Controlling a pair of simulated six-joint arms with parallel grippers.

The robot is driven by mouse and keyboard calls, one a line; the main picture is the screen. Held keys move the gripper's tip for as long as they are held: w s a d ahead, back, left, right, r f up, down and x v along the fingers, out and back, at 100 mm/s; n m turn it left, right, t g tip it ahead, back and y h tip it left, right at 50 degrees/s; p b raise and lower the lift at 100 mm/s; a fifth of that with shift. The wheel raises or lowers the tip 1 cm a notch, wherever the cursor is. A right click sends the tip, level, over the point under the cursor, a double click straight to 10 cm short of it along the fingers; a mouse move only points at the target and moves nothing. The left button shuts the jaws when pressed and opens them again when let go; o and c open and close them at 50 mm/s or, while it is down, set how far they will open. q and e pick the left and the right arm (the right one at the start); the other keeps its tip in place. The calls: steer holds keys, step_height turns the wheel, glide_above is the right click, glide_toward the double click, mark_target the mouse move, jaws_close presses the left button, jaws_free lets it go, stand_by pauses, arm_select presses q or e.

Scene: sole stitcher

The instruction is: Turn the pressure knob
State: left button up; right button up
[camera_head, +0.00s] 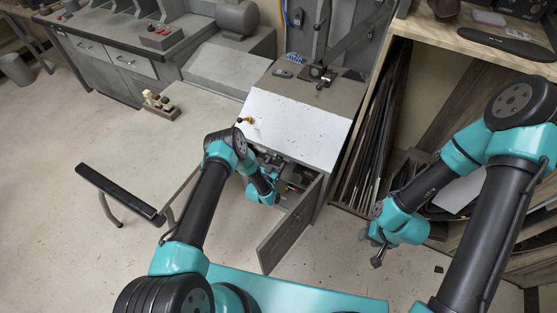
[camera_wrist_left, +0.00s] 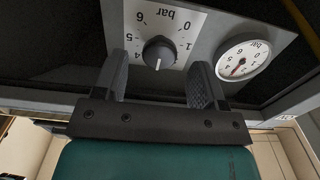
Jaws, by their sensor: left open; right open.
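The pressure knob (camera_wrist_left: 158,50) is round and dark with a white pointer line, on a white plate (camera_wrist_left: 185,18) marked in bar. Its pointer line faces down in the left wrist view, between the 1 and the 4. My left gripper (camera_wrist_left: 159,66) is open, with one finger on each side of the knob and gaps visible between. In the head view my left gripper (camera_head: 280,186) is inside the open cabinet under the machine, and the knob is hidden there. My right gripper (camera_head: 374,247) is open and empty above the floor at the right.
A round pressure gauge (camera_wrist_left: 243,60) sits right of the knob, close to my finger. The cabinet door (camera_head: 290,228) hangs open. A grey table (camera_head: 140,140) stands at the left, and dark sheets (camera_head: 372,140) lean in a shelf at the right.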

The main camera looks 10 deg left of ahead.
arm_select(q)
steer(key=shift+x, duration=1.5)
steer(key=c, duration=0.9)
